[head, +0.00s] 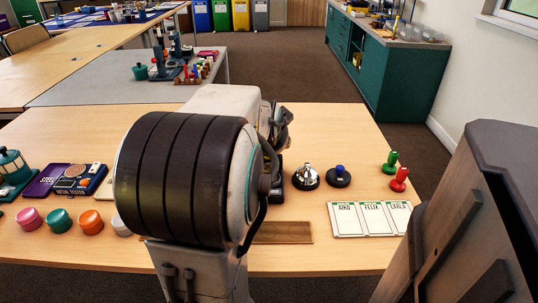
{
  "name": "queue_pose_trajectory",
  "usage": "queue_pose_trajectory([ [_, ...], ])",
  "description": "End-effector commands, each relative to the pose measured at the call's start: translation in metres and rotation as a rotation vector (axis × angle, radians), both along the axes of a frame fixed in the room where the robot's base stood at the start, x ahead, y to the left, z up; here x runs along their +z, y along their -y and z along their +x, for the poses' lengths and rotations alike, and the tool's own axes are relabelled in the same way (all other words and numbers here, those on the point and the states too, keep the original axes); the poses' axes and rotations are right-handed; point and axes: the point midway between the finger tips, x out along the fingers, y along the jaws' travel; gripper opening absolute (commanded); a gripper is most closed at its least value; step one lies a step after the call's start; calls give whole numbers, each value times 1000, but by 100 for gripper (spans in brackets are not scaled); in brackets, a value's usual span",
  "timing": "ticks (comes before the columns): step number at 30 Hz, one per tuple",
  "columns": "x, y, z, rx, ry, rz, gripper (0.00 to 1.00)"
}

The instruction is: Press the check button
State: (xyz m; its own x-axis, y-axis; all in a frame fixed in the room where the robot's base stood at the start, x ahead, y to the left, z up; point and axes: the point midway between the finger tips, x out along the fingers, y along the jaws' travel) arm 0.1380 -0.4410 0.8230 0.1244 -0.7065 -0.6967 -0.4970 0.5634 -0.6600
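A round dark base with a blue top (338,174) and a silver domed bell (306,176) stand side by side on the wooden table (350,135), right of my arm. Either may be the check button; no label shows. My gripper (281,126) shows only in part, as dark pieces beyond my large arm joint, left of and above the bell in the picture. Its fingertips are hidden, so I cannot tell whether it is open or holds anything. A dark object next to the bell is mostly hidden behind my arm.
A green peg (391,163), a red peg (399,180) and a name card board (369,219) are at the right. Several coloured round pots, including an orange one (90,222), and boxes are at the left. A wooden strip (283,232) lies near the front edge.

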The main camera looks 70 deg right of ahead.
Motion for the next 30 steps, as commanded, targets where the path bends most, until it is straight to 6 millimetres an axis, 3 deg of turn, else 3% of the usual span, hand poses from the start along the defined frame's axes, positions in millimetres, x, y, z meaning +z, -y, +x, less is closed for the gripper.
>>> queue_pose_trajectory([
  [30,-8,0,0,0,0,0,0],
])
